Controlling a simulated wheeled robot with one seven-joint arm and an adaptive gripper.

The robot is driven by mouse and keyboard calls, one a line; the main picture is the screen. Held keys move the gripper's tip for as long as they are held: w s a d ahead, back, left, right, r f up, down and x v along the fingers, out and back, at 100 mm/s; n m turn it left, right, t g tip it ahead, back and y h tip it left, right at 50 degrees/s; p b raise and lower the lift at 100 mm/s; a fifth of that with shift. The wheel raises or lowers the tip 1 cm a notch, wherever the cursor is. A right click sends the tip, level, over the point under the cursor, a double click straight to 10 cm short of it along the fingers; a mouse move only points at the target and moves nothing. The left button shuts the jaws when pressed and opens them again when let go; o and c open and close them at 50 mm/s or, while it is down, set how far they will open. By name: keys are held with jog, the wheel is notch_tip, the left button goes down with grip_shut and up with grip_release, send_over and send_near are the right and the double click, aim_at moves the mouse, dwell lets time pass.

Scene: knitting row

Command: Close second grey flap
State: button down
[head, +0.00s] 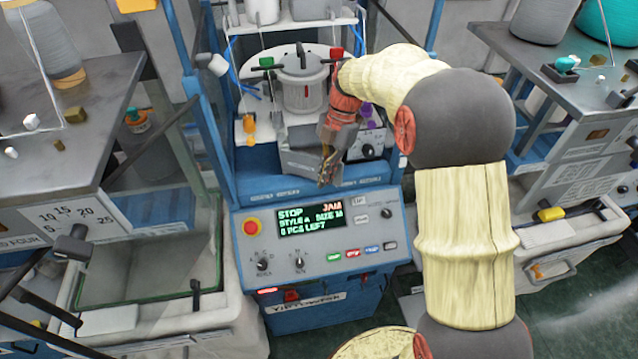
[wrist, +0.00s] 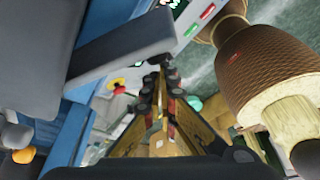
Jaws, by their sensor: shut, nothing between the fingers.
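A grey flap (head: 300,160) sits on the blue knitting machine, below the white drum and above the control panel. I cannot tell whether it is the second flap, or whether it is fully closed. In the wrist view a broad grey panel (wrist: 125,45), seemingly this flap, fills the upper left close to the fingers. My gripper (head: 325,182) points down in front of the flap's right side, above the control panel. Its fingers (wrist: 161,72) are together with nothing between them. My wrist and fingers hide the flap's right edge. Contact cannot be made out.
The control panel (head: 313,239) has a lit screen, knobs and a red button (head: 251,227). A white drum (head: 303,88) stands behind the flap. A dial box (head: 368,147) is right of my gripper. Blue posts and metal tables flank the machine.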

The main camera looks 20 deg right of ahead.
jog(key=w+d, duration=0.2)
jog(key=d, duration=0.1)
jog(key=shift+w+d, duration=0.1)
jog(key=shift+w, duration=0.3)
jog(key=shift+w+d, duration=0.65)
jog(key=shift+w, duration=0.25)
